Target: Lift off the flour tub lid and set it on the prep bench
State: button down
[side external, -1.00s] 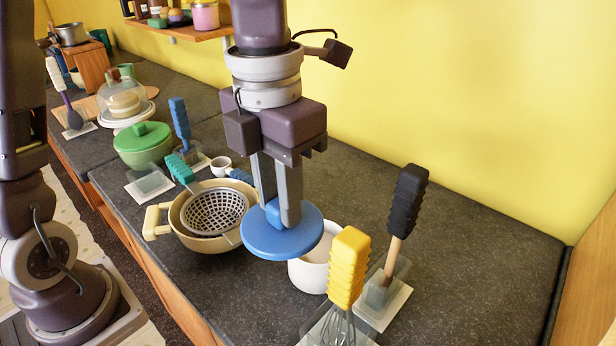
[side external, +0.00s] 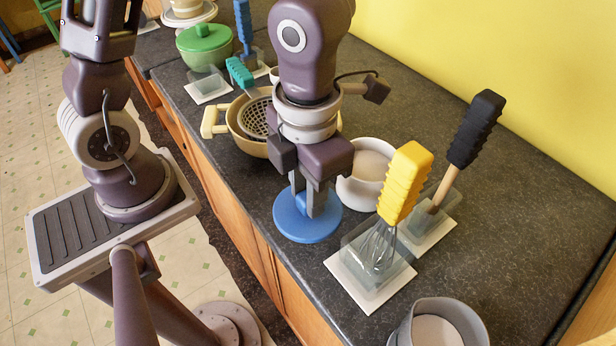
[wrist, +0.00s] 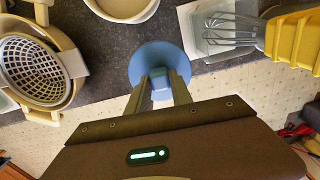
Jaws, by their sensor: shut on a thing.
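The blue round lid (side external: 290,230) hangs below my gripper (side external: 308,208), which is shut on its knob. It is in front of the open white tub (side external: 362,185), apart from it, by the bench's front edge. In the wrist view the lid (wrist: 158,56) shows beyond my fingertips (wrist: 160,90) and overlaps the bench edge and the floor. I cannot tell whether it touches the bench. The white tub holds pale contents and also shows at the top of the wrist view (wrist: 122,10). The dark speckled prep bench (side external: 520,230) lies beneath.
A yellow-handled whisk (side external: 403,182) and a black-handled brush (side external: 473,130) stand in holders right of the lid. A cream bowl with a strainer (side external: 214,122) is at left. A grey container (side external: 400,335) is at the near edge. Bench at right is clear.

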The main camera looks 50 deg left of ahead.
jog(key=shift+f, duration=0.1)
jog(key=shift+f, duration=2.3)
jog(key=shift+f, duration=0.6)
jog(key=c, duration=1.1)
grip_release()
jog(key=shift+o, duration=0.2)
jog(key=shift+r, duration=0.15)
jog(key=shift+r, duration=3.9)
